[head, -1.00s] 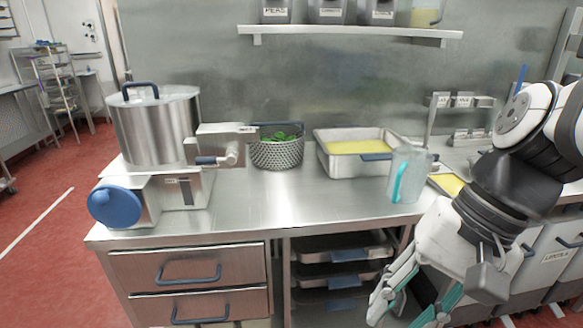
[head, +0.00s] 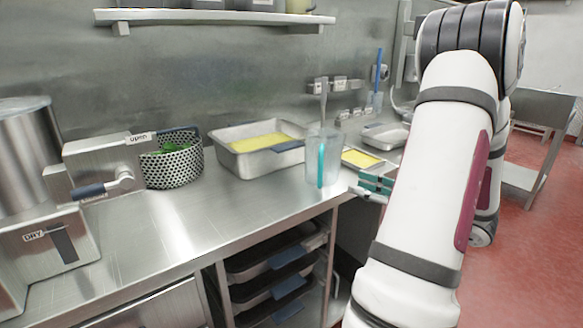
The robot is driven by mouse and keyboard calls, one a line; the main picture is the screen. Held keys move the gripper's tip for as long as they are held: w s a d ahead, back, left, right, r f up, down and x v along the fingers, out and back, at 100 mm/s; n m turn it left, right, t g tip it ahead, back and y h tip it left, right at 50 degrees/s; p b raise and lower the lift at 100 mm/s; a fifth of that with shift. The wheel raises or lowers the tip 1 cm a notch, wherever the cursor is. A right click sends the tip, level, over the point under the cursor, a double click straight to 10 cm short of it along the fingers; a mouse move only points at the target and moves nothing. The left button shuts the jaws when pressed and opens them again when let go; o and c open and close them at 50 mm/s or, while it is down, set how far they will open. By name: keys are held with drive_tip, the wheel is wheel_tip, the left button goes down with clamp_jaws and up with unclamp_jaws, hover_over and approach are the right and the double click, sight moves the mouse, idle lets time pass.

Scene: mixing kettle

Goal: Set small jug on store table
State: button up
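A clear jug (head: 330,172) with a teal handle stands upright on the steel counter (head: 240,215), near its right front part. I cannot tell whether it is the small jug. My gripper (head: 366,186), with teal fingers, is just right of the jug at about the height of its lower part. Its fingers look apart, with nothing between them, and a small gap to the jug seems to show. My arm hides part of the counter's right end. A steel table (head: 545,112) stands at the far right; no label shows whether it is the store table.
A steel pan (head: 240,163) of yellow food and a perforated basket (head: 172,168) of greens stand left of the jug. A smaller yellow tray (head: 362,159) lies behind my gripper. The kettle (head: 22,150) is at far left. A shelf (head: 215,17) hangs above.

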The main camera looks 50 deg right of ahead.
sight(320, 183)
drive_tip(key=shift+m+h, duration=0.3)
drive_tip(key=w, duration=0.4)
drive_tip(key=w+b, duration=0.1)
drive_tip(key=w, duration=0.4)
drive_tip(key=w+d, duration=0.1)
drive_tip(key=w, duration=0.3)
drive_tip(key=shift+w+f, duration=0.15)
drive_tip(key=shift+f, duration=0.1)
clamp_jaws()
